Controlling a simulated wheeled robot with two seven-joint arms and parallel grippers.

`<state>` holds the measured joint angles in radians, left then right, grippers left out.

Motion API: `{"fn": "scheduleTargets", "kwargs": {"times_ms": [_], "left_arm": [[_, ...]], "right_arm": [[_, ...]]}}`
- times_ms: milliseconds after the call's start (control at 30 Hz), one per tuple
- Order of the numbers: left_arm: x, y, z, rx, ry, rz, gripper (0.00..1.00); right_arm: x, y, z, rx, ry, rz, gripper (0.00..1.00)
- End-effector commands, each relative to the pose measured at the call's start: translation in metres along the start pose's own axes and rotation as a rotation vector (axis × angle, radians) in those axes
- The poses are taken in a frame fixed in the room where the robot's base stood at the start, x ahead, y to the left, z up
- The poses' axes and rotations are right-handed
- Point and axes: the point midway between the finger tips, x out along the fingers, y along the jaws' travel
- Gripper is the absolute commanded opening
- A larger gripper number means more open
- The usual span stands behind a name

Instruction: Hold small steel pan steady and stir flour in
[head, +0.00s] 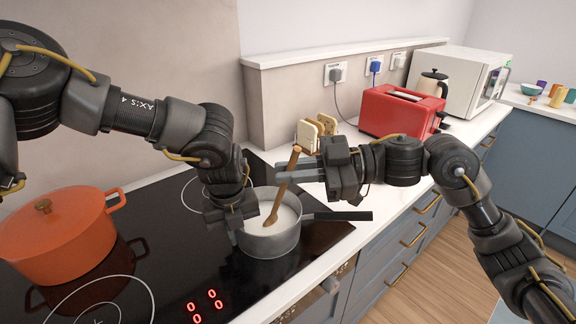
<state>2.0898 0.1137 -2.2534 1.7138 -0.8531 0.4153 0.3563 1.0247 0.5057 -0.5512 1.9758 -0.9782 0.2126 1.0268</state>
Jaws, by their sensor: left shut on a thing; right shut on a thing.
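The small steel pan (272,243) stands on the black glass hob, with its dark handle pointing right. It holds a white mixture; I cannot tell flour apart in it. My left gripper (243,222) comes down at the pan's left side and is shut on its rim, hiding part of that edge. My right gripper (284,172) reaches in from the right, above the pan, and is shut on the shaft of a wooden spoon (272,214). The spoon is tilted, its top leaning right, and its lower end is in the white mixture.
An orange lidded pot (62,238) stands on the hob (172,262) at left. Counter beside the hob's right edge is mostly clear.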

Motion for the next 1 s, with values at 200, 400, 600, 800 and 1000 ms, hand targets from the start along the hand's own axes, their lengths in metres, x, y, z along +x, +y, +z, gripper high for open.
{"fn": "scheduleTargets", "kwargs": {"times_ms": [200,400,600,800,1000], "left_arm": [[0.0,0.0,0.0,0.0,-0.001,-0.001,0.0],[0.0,0.0,0.0,0.0,-0.001,-0.001,0.0],[0.0,0.0,0.0,0.0,-0.001,0.0,0.0],[0.0,0.0,0.0,0.0,-0.001,0.0,0.0],[0.0,0.0,0.0,-0.001,-0.001,0.0,0.0]], "right_arm": [[-0.001,-0.001,-0.001,0.0,0.001,0.0,0.0],[-0.002,0.0,-0.005,-0.001,0.001,0.001,0.0],[-0.007,0.0,-0.022,-0.003,0.002,0.0,0.0],[-0.012,0.0,-0.038,-0.002,0.001,0.0,0.0],[-0.018,-0.001,-0.054,-0.003,0.0,0.0,0.0]]}}
